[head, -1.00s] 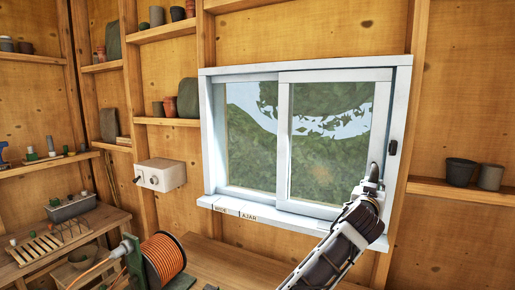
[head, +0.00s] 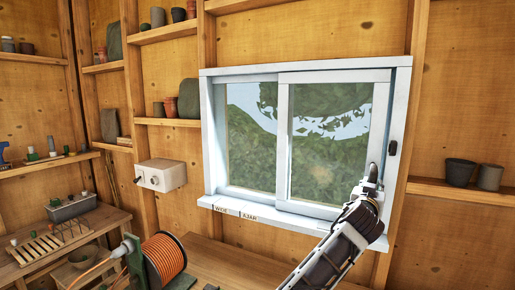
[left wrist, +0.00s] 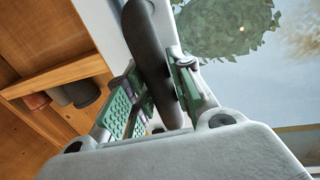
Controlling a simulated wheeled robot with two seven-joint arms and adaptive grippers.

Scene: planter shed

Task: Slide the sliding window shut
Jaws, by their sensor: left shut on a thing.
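The sliding window has a white frame (head: 205,130) set in the wooden wall. Its front sash (head: 283,140) covers the right part of the opening, with its right edge close to the right jamb. Whether a narrow gap stays there I cannot tell. My left gripper (head: 373,174) is at the lower right stile of this sash. In the left wrist view, the left gripper (left wrist: 158,90) is shut on a dark bar handle (left wrist: 152,45), with green pads on both sides of it. The gripper hides part of the handle. My right gripper is not in view.
A sill (head: 270,216) below the window carries the marks WIDE and AJAR. A dark latch piece (head: 392,148) sits on the right jamb. A shelf with dark pots (head: 460,172) is to the right. An orange cable reel (head: 165,258) stands on the bench at lower left.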

